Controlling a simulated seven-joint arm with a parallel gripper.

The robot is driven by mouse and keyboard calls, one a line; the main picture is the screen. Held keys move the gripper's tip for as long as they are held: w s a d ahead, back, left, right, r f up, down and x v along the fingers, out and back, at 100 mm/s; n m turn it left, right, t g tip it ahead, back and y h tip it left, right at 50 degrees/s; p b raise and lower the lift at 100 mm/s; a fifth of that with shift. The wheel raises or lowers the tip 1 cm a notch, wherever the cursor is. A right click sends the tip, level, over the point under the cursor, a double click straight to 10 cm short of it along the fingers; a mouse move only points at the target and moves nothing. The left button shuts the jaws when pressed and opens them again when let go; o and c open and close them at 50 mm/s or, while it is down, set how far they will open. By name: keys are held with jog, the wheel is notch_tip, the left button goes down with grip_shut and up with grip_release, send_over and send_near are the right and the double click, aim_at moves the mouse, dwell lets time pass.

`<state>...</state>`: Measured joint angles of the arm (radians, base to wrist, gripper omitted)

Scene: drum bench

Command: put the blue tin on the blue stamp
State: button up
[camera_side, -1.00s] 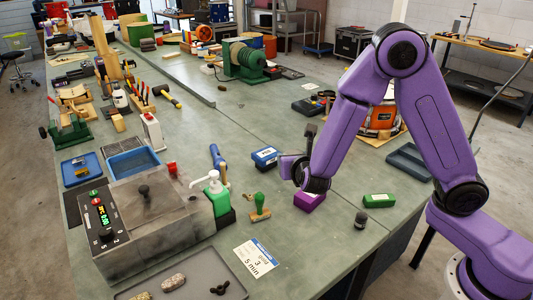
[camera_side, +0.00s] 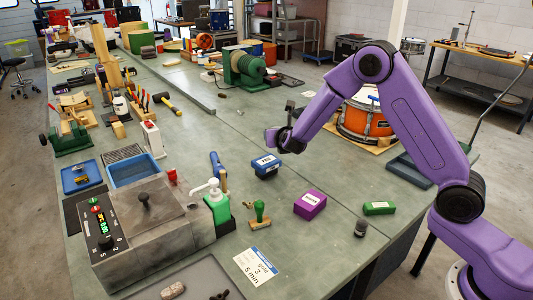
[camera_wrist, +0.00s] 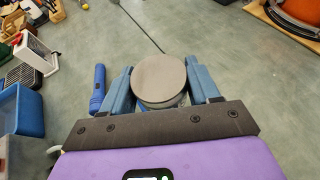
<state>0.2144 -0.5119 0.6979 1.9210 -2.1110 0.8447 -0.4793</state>
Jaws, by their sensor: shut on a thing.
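My gripper (camera_wrist: 163,82) is shut on the blue tin (camera_wrist: 160,76), a round thing with a flat grey top and a narrow strip of bluish side showing below it. The wrist view does not show this box. How far the tin is above it cannot be told.
A blue-handled tool (camera_side: 218,170) lies left of the blue box. An orange drum (camera_side: 366,122) stands to the right. Bare bench lies behind the blue box.

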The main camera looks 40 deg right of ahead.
send_over(267, 160)
notch_tip(267, 160, down, 6)
jog(key=shift+s, duration=0.1)
jog(key=shift+f, duration=1.65)
jog(key=shift+f, duration=0.1)
jog(key=o, duration=1.1)
